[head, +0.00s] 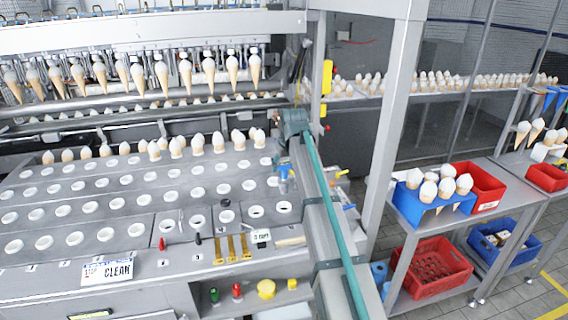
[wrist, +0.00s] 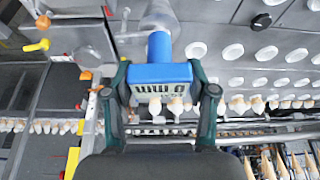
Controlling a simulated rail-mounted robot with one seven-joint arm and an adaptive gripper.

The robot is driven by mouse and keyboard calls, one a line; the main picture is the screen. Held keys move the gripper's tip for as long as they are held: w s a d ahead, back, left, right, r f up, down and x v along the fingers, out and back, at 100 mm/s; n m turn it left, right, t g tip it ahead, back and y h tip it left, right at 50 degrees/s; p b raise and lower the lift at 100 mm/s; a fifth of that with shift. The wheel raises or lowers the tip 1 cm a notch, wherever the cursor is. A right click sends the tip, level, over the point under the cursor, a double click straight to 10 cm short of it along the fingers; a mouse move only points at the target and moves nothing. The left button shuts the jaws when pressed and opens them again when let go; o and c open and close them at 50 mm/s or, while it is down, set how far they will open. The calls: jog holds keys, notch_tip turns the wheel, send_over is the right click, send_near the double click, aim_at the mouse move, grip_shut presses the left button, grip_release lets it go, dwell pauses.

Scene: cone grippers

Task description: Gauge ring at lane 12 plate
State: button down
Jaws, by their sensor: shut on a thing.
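In the wrist view my gripper (wrist: 160,78) is shut on a blue gauge (wrist: 160,72), a block with dark markings and a blue stem ending in a grey rounded part (wrist: 158,14). In the head view the blue gauge (head: 284,171) hangs at the right end of the cone plates, its grey end down, with my gripper (head: 290,152) above it, small and partly hidden. The lane plates (head: 110,222) carry rows of white-rimmed holes; I cannot read which is lane 12.
A row of cones (head: 175,148) stands behind the holes and more hang above (head: 160,75). Yellow and red handles (head: 342,173) lie right of the gauge. Knobs, brass strips (head: 232,247) and a CLEAN sign (head: 108,270) line the front. Crates (head: 430,267) stand right.

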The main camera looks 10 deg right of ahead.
aim_at(284, 189)
jog(key=shift+f+b, duration=2.3)
jog(key=shift+f, duration=3.05)
jog(key=shift+c, duration=1.3)
grip_release()
jog(key=shift+r, duration=0.1)
jog(key=v, duration=1.1)
jog(key=shift+r, duration=0.4)
jog(key=shift+s, duration=0.1)
